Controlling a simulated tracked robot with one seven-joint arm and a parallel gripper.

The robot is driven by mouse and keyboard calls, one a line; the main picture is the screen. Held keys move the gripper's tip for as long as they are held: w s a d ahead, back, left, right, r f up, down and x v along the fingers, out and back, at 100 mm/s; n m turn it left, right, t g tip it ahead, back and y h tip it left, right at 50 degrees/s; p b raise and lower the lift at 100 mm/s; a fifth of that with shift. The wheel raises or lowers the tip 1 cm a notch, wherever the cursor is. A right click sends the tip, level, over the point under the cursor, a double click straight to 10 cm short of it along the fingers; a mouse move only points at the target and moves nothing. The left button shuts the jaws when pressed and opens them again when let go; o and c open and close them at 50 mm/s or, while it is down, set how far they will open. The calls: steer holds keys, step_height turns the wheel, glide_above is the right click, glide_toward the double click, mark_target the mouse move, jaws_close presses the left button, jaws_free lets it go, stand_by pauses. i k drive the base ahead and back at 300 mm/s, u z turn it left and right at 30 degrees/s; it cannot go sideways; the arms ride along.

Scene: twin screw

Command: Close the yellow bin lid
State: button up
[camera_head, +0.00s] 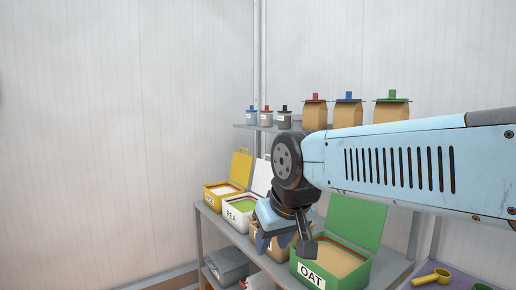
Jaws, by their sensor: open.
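The yellow bin (211,200) stands at the left end of the shelf row, with pale contents and a partly readable label. Its yellow lid (241,167) is raised, standing up at the back of the bin, with a small handle on its top edge. My gripper (283,247) is open and points down, to the right of the yellow bin and apart from it. It is in front of a tan bin (256,243), which it mostly hides. Whether the gripper touches that bin cannot be told.
A white PEA bin (234,217) with its lid (262,177) up stands between the yellow bin and my gripper. A green OAT bin (307,279), also open, stands at right. An upper shelf (243,126) holds jars and paper bags. Free space lies left of the shelf.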

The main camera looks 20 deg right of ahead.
mark_target(241, 163)
steer(key=z, duration=0.05)
steer(key=k, duration=0.6)
steer(key=u, duration=0.2)
steer(key=i, duration=0.9)
steer(key=u, duration=0.3)
steer(key=i, duration=1.05)
steer(key=z, duration=0.55)
steer(key=i, duration=1.15)
steer(key=z, duration=0.6)
steer(key=k, duration=0.55)
